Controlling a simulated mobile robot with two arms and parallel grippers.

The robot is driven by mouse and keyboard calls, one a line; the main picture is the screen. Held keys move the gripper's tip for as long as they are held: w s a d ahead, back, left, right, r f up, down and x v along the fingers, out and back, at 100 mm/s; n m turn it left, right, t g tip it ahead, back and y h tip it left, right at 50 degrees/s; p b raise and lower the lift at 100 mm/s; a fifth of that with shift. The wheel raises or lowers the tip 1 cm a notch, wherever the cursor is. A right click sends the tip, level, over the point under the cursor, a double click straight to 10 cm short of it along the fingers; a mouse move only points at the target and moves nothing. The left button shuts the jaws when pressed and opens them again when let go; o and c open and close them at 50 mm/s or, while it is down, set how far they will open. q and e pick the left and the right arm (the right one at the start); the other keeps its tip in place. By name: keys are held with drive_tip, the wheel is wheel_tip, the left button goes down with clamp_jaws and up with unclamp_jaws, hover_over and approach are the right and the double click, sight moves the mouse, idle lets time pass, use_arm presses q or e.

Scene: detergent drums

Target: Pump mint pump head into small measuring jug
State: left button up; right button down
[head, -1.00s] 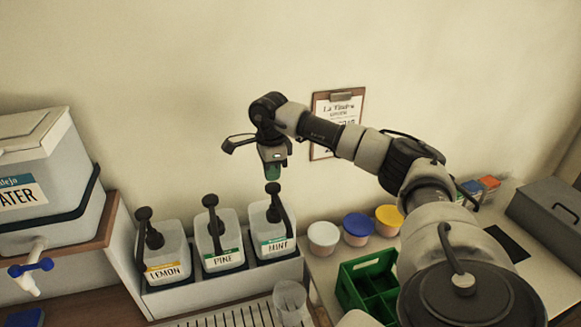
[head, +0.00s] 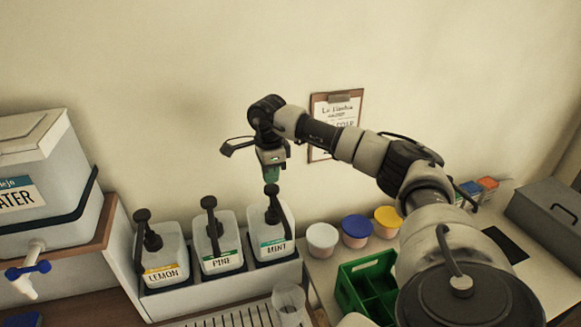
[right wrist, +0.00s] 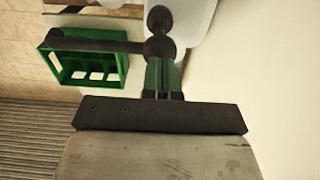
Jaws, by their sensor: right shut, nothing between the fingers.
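The mint pump head (head: 272,190) is dark and tops the clear mint drum (head: 279,215), the rightmost of three in a holder. My right gripper (head: 272,176) points down just above the pump head, its green fingers shut and empty. Whether the fingertips touch it I cannot tell. In the right wrist view the green fingertips (right wrist: 162,66) are close to the dark pump (right wrist: 160,47). The small measuring jug (head: 289,298) is clear and stands below the mint drum, at the right end of a slatted drip tray (head: 230,318). My left gripper is not in view.
The pine (head: 220,235) and lemon (head: 163,245) drums stand left of the mint one. A water tank (head: 40,160) with a blue tap is at far left. A green crate (head: 368,285) and lidded tubs (head: 356,230) stand to the right. A clipboard (head: 336,125) hangs on the wall.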

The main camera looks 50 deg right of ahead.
sight(271, 187)
drive_tip(key=shift+f+b, duration=1.85)
drive_tip(key=shift+f, duration=1.3)
drive_tip(key=shift+r+p, duration=2.5)
drive_tip(key=shift+r, duration=0.85)
drive_tip(key=shift+f, duration=0.15)
drive_tip(key=shift+f+b, duration=2.15)
drive_tip(key=shift+f, duration=1.05)
drive_tip(key=shift+r, duration=0.1)
drive_tip(key=shift+r+p, duration=2.4)
drive_tip(key=shift+r, duration=0.85)
drive_tip(key=shift+f, duration=0.2)
